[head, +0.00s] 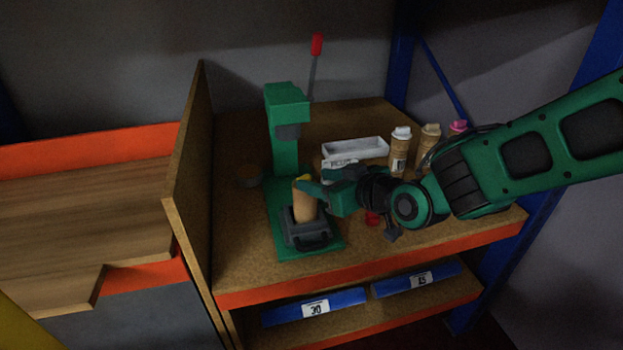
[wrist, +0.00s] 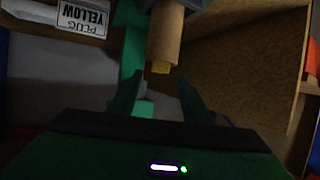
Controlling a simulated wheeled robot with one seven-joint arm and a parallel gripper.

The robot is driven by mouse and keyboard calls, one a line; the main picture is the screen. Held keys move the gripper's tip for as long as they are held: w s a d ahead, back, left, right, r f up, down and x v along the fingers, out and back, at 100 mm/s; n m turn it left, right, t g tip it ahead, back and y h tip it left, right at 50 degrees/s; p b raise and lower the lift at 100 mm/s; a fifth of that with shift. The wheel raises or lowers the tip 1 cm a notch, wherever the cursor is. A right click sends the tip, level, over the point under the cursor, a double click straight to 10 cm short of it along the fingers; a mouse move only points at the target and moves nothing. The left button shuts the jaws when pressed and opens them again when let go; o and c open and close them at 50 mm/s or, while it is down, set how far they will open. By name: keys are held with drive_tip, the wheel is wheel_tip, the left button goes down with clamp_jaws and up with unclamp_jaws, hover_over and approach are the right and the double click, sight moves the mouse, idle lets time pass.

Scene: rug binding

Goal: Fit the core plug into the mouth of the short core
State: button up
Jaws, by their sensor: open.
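The short core (head: 304,204) is a tan tube standing upright in the grey holder (head: 309,232) on the green press's base. In the wrist view, the plug (wrist: 160,67) pokes out of the end of the core (wrist: 165,38). How deep it sits I cannot tell. My gripper (head: 305,187) is beside the core's top. Its fingers (wrist: 157,92) are open and empty, apart from the plug, which lies just beyond the fingertips in the wrist view.
The green press (head: 287,130) with a red-knobbed lever rises behind the core. Several capped bottles (head: 399,150) stand at the back right. A wooden panel (head: 190,170) borders the left.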

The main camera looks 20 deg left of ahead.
drive_tip(key=v, duration=0.7)
drive_tip(key=shift+d, duration=0.2)
drive_tip(key=shift+s+r, duration=0.15)
drive_tip(key=w+d+f+m+h, duration=0.1)
drive_tip(key=w+d+f+h, duration=0.1)
drive_tip(key=d, duration=0.5)
drive_tip(key=w+d+f+m+h, duration=0.1)
drive_tip(key=w+d+m+h, duration=0.1)
drive_tip(key=d, duration=0.5)
drive_tip(key=s+d+f+m+g+h, duration=0.1)
drive_tip(key=s+d+m+h, duration=0.15)
drive_tip(key=d, duration=0.75)
drive_tip(key=s+d+f+m+g+h, duration=0.1)
drive_tip(key=d+f+m+h, duration=0.15)
drive_tip(key=d, duration=0.85)
drive_tip(key=s+d+m+g+h, duration=0.1)
drive_tip(key=s+d+m+g, duration=0.2)
drive_tip(key=s+d, duration=0.4)
drive_tip(key=s+d+m+g, duration=0.3)
drive_tip(key=s+d+m, duration=0.3)
drive_tip(key=s, duration=0.8)
drive_tip(key=shift+s+d+r+h, duration=0.3)
drive_tip(key=shift+d+r+h, duration=0.15)
drive_tip(key=shift+d, duration=0.6)
